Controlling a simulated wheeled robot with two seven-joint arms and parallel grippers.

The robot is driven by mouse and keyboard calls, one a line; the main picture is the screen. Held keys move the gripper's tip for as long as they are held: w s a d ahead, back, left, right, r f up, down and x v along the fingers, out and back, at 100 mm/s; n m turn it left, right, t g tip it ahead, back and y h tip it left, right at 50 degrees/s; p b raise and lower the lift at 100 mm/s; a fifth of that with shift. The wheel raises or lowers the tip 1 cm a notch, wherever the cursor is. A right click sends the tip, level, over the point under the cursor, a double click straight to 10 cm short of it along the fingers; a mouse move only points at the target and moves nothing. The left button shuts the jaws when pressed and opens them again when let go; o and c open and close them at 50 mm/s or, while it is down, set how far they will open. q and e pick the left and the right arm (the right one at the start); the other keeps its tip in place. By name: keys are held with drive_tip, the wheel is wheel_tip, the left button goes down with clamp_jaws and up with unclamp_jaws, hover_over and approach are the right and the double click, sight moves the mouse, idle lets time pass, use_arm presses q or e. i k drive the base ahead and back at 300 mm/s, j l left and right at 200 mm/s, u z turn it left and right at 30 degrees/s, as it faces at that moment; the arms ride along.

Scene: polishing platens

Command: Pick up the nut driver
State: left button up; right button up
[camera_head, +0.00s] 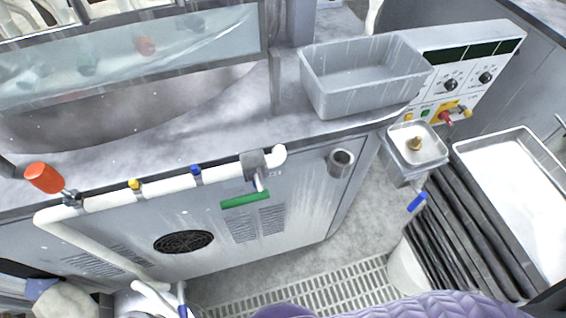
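I cannot make out a nut driver for certain in the head view. An orange-red handle (44,178) sticks out at the left end of the white pipe, and it looks like a valve handle. A small blue handle (417,202) hangs below the small steel tray at the right, and it looks like a valve lever. An open metal cup (341,162) is fixed to the cabinet front; I see no tool standing in it. Neither of my grippers can be made out.
A grey bin (345,90) stands on the counter beside a control panel (455,85). A small steel tray (430,150) holds a brass piece (414,143). White pipe (110,201) with a green lever (245,199) runs along the cabinet. A large white tray (510,190) lies at right.

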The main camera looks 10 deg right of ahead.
sight(44, 177)
drive_tip(key=u, duration=1.4)
